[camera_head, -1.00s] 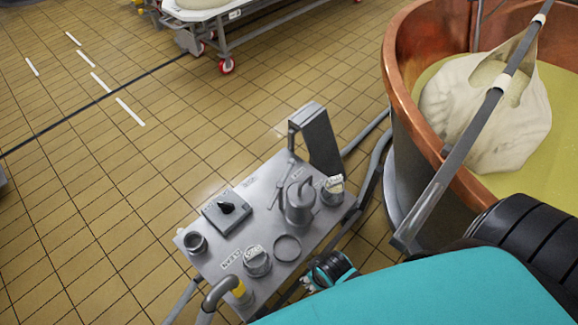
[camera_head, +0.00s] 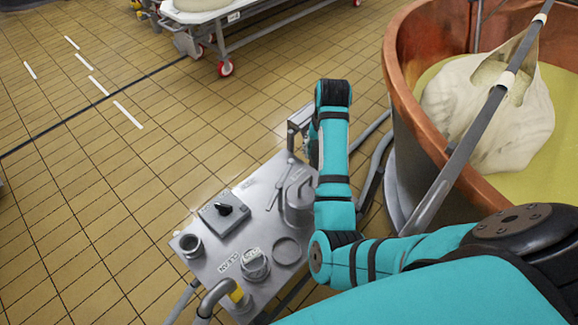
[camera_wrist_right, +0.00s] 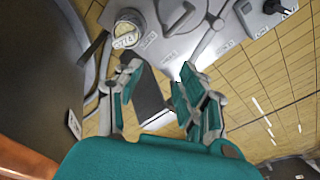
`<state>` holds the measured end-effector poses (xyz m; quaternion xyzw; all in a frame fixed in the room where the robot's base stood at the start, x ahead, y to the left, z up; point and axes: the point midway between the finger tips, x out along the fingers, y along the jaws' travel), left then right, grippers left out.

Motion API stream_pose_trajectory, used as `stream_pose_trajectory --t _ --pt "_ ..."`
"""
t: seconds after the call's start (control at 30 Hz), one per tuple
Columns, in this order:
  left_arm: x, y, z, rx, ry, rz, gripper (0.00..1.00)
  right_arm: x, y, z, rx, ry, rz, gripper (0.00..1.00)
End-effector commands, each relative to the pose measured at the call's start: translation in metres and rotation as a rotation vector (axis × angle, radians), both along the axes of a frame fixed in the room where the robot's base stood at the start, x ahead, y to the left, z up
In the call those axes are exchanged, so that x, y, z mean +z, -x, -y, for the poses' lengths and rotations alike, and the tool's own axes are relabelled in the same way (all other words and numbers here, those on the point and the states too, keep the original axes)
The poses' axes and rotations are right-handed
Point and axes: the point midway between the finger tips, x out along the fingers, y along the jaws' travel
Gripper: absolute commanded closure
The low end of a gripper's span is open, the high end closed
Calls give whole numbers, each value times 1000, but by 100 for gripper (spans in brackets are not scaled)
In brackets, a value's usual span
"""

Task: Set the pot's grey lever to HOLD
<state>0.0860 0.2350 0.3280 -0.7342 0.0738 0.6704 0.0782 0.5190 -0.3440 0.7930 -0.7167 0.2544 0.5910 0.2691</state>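The steel pot (camera_head: 297,193) stands on a steel panel (camera_head: 262,190) in the head view, its right side hidden by my right arm. Its thin grey lever (camera_head: 274,198) shows at its left side; I cannot read which setting it points to. My right gripper is mostly hidden behind its arm in the head view, near the panel's far end. In the right wrist view my right gripper (camera_wrist_right: 160,78) is open and empty, with the dark upright box (camera_wrist_right: 146,97) beyond its fingers. The pot (camera_wrist_right: 176,14) shows at that view's top edge. My left gripper is not in view.
A switch box with a black knob (camera_head: 224,209), a small cup (camera_head: 190,245), a labelled cap (camera_head: 255,265) and a ring (camera_head: 287,251) sit on the panel. A copper vat (camera_head: 408,85) stands close on the right. Tiled floor (camera_head: 120,190) is clear on the left.

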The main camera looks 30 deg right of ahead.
Motion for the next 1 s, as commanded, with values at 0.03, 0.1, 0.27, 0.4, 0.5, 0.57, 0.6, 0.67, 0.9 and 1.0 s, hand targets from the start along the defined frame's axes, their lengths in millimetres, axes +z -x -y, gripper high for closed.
stream_pose_trajectory --t 0.03,0.1,0.27,0.4,0.5,0.57,0.6,0.67,0.9,1.0 --pt "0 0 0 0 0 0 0 11 -15 -6 -27 -47 0 61" --pt "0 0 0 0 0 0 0 21 -29 -12 -56 -99 -10 61" --pt "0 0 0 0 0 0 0 38 -48 -24 -89 -175 -25 61" --pt "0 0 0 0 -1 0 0 38 -52 -29 -96 -194 -31 61" --pt "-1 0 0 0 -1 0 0 27 -53 -30 -95 -194 -33 61" --pt "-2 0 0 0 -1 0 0 17 -54 -31 -95 -193 -34 61" --pt "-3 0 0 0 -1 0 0 9 -55 -32 -94 -193 -34 61" --pt "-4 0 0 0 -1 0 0 -4 -57 -34 -94 -193 -34 61" --pt "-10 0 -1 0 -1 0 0 -56 -65 -40 -94 -193 -32 61" --pt "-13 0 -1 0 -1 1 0 -77 -68 -43 -95 -194 -32 61"
